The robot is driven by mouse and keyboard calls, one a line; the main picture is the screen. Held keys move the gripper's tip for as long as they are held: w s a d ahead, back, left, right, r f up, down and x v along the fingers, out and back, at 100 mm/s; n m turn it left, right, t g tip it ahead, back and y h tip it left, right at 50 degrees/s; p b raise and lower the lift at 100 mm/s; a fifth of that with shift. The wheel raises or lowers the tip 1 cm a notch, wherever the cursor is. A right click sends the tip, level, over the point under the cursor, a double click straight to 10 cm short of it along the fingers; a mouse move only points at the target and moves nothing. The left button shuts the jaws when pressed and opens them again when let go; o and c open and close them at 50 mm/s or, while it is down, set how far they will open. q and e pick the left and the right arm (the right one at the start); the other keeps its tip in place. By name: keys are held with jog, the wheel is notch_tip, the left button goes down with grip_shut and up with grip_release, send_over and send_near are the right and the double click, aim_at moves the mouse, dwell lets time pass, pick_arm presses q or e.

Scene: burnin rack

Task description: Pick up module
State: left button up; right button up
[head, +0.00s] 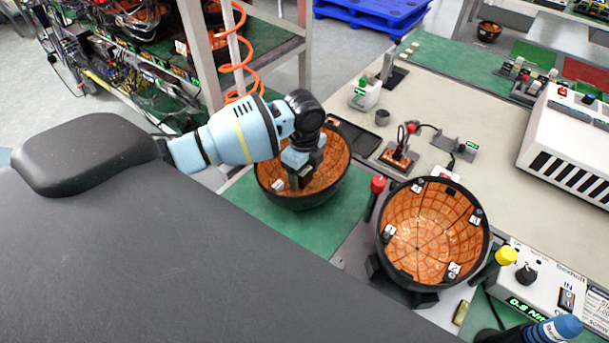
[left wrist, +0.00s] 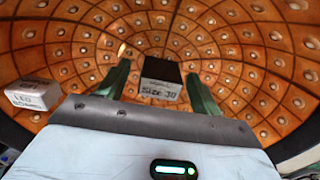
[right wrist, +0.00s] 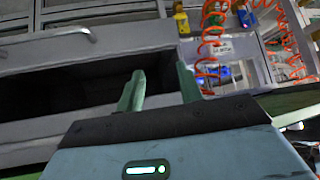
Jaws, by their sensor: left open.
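My left gripper (head: 299,178) reaches down into the left bowl (head: 333,191), a black half-dome with an orange gridded lining. In the left wrist view its two green fingers (left wrist: 158,72) stand apart, on either side of a dark module with a white label (left wrist: 159,91) reading "Size 30"; I cannot tell whether they touch it. A white module (left wrist: 33,95) marked "LED BOARD" lies to the left in the bowl. My right gripper (right wrist: 160,70) shows in the right wrist view with its fingers apart and nothing between them.
A second bowl (head: 420,235) with several white-labelled modules sits on a stand at the right. A red-topped post (head: 377,187) stands between the bowls. A control box (head: 545,285) is at lower right. The green mat (head: 250,208) is bare left of the left bowl.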

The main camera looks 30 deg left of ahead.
pick_arm(q)
jog(key=shift+f, duration=0.1)
jog(key=c, duration=1.1)
jog(key=shift+o, duration=0.2)
notch_tip(320, 180, up, 10)
jog(key=shift+r+p, duration=0.1)
jog(key=shift+p, duration=0.2)
